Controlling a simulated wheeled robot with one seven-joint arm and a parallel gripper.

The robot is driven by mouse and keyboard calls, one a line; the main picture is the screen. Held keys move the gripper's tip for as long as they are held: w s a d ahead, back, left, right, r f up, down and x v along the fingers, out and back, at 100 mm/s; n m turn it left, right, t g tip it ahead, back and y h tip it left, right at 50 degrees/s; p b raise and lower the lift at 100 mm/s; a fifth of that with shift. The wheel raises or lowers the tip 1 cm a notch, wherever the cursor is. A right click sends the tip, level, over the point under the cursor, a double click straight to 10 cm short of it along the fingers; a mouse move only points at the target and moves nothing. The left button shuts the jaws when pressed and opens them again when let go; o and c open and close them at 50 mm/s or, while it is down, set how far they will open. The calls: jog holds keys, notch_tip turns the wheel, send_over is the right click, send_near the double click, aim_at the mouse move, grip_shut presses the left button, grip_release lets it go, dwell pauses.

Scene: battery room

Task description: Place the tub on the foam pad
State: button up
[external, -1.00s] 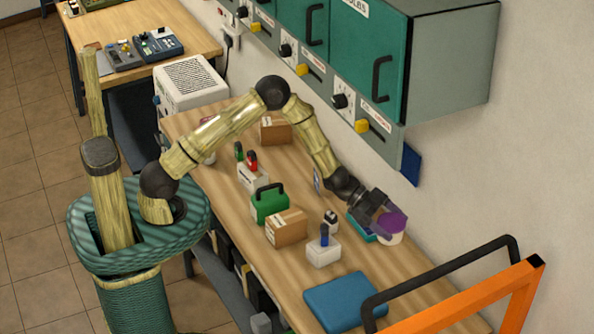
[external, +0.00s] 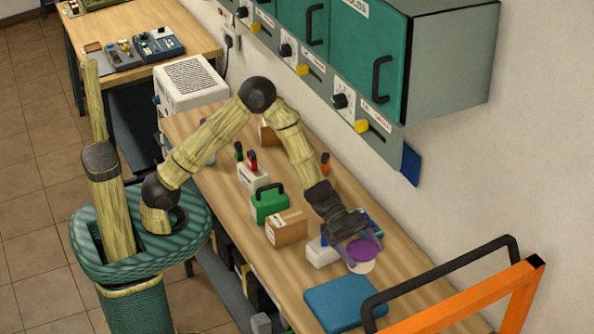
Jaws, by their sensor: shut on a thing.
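The tub (external: 364,266) is white with a purple lid. My gripper (external: 358,245) is shut on it and holds it over the bench, near the far right corner of the foam pad. The foam pad (external: 340,302) is a flat blue slab lying on the bench at its near end. The tub appears beside or slightly above the pad's far edge; its exact height is hard to tell. My gripper hides part of the tub's far side.
A white battery (external: 320,254) stands left of the tub. A cardboard box (external: 286,228) and a green case (external: 269,204) stand further left. An orange frame with a black handle (external: 485,296) rises at the right. Green wall cabinets (external: 357,50) hang above the bench.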

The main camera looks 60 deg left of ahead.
jog(key=s+d+m+g+b, duration=0.1)
jog(key=s+g, duration=0.1)
jog(key=s, duration=0.6)
jog(key=shift+d+r+m, duration=0.4)
jog(key=shift+r, duration=0.05)
send_over(337, 302)
jog(key=shift+f, duration=3.15)
jog(key=shift+f, duration=0.1)
jog(key=shift+f, duration=1.75)
jog(key=shift+f, duration=0.2)
jog(key=o, duration=1)
